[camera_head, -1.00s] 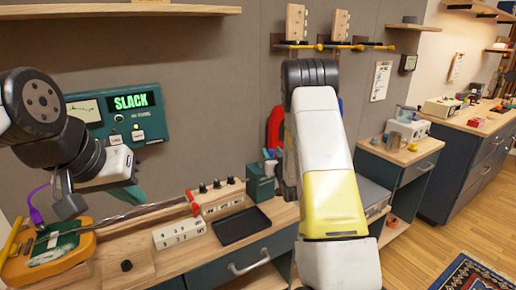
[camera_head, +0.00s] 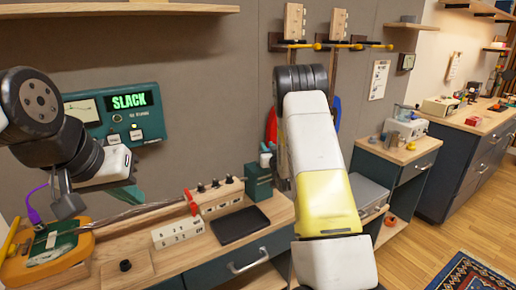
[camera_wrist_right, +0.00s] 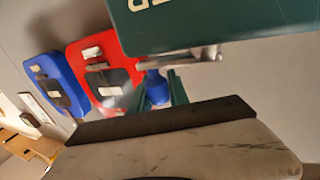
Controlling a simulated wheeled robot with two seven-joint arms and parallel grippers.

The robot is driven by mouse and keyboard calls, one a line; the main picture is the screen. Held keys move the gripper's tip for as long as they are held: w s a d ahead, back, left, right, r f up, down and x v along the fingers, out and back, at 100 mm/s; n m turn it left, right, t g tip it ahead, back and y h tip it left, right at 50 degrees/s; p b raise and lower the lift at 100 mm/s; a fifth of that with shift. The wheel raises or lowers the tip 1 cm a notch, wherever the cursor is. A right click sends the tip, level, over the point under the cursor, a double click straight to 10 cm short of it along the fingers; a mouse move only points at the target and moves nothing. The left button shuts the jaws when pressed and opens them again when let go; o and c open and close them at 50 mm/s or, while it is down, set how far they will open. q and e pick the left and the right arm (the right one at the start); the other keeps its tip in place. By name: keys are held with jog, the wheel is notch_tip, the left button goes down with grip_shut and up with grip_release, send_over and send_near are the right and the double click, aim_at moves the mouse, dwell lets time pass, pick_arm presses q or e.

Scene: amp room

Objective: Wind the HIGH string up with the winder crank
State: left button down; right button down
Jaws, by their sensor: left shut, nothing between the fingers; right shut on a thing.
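The dark green winder box (camera_head: 258,184) stands at the right end of the bench rig. It also fills the top of the right wrist view (camera_wrist_right: 215,22), with a metal crank arm (camera_wrist_right: 178,60) and a blue crank knob (camera_wrist_right: 155,88) below it. My right gripper (camera_wrist_right: 167,90) has its green fingers shut on the blue knob; in the head view my right arm hides it. My left gripper (camera_head: 132,196) is shut and empty above the strings (camera_head: 145,215). The tuner (camera_head: 130,112) reads SLACK; its smaller text is unreadable. I cannot tell which string is HIGH.
An orange and green instrument body (camera_head: 45,250) with a purple cable is at the bench's left. A red clamp (camera_head: 191,203), a white block with markings (camera_head: 178,232) and a black tray (camera_head: 240,226) sit between it and the winder. A side cabinet (camera_head: 400,150) stands right.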

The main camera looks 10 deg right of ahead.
jog(key=shift+s+h, duration=0.1)
jog(key=shift+h, duration=0.2)
jog(key=m+h, duration=0.1)
jog(key=s+m+h, duration=0.1)
jog(key=h, duration=0.1)
jog(key=d+m+h, duration=0.1)
jog(key=h, duration=0.1)
jog(key=shift+s+m+g, duration=0.25)
jog(key=shift+m+g, duration=0.15)
jog(key=m+h, duration=0.1)
jog(key=h, duration=0.1)
jog(key=s+m+g+h, duration=0.1)
jog(key=h, duration=0.1)
jog(key=shift+s+d+m+g, duration=0.2)
jog(key=shift+m+g, duration=0.1)
jog(key=shift+s+d+m+g+h, duration=0.1)
jog(key=shift+s+m+g+h, duration=0.4)
jog(key=shift+m+g+h, duration=0.45)
jog(key=shift+s+a+m+g+h, duration=0.1)
jog(key=shift+s+m+g+h, duration=0.45)
jog(key=shift+m+g+h, duration=0.4)
jog(key=shift+s+d+m+g+h, duration=0.1)
jog(key=shift+s+m+g+h, duration=0.4)
jog(key=shift+m+g+h, duration=0.45)
jog(key=shift+h, duration=0.25)
jog(key=c, duration=1.3)
grip_release()
jog(key=shift+o, duration=0.2)
